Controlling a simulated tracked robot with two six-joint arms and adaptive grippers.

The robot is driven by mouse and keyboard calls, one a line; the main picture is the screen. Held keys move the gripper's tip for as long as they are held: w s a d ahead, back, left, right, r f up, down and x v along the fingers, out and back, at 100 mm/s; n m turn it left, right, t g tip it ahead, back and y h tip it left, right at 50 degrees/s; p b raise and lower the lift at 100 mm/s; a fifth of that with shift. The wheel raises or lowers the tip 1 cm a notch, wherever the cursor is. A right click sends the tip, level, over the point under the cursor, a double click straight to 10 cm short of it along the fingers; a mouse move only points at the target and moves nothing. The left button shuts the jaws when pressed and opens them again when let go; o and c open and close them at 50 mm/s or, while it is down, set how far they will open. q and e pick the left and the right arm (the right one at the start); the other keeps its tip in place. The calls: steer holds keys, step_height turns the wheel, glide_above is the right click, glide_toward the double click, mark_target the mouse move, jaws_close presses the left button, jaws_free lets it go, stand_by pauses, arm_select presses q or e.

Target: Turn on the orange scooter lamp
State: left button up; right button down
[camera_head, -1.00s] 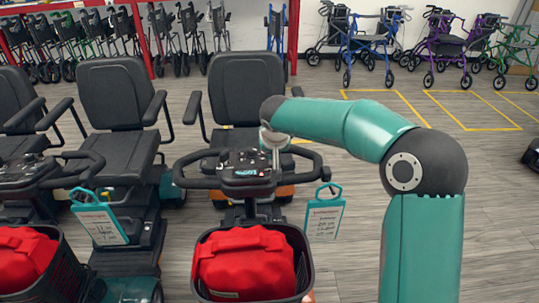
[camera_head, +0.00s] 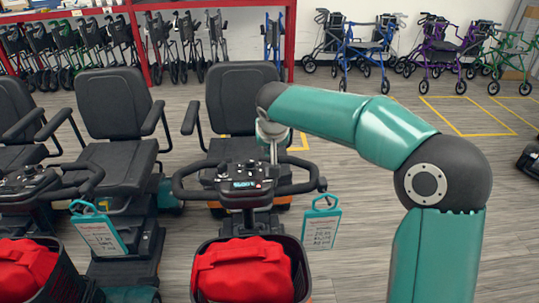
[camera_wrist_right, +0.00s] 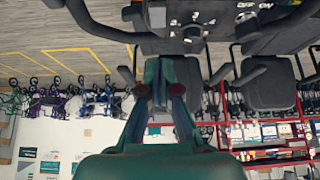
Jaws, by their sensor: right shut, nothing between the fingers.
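The scooter with orange trim (camera_head: 283,201) stands in the middle of the head view, with a black seat and a red bag in its front basket. Its dark handlebar console (camera_head: 243,180) has a small lit display and knobs. In the wrist view the console (camera_wrist_right: 215,18) is upside down at the top, with OFF and ON lettering (camera_wrist_right: 254,10). My right gripper (camera_head: 273,158) is at the console's right side, pointing down; it shows shut and empty in the wrist view (camera_wrist_right: 158,72). Whether it touches the console is unclear. I cannot make out the lamp. My left gripper is out of view.
Another scooter (camera_head: 115,110) stands close on the left. A teal-framed price tag (camera_head: 321,228) hangs from the right handlebar. Walkers (camera_head: 365,45) line the back wall. The floor right of the orange scooter is open.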

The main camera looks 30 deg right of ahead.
steer(key=v, duration=0.5)
steer(key=shift+s+a, duration=0.35)
steer(key=shift+s, duration=0.25)
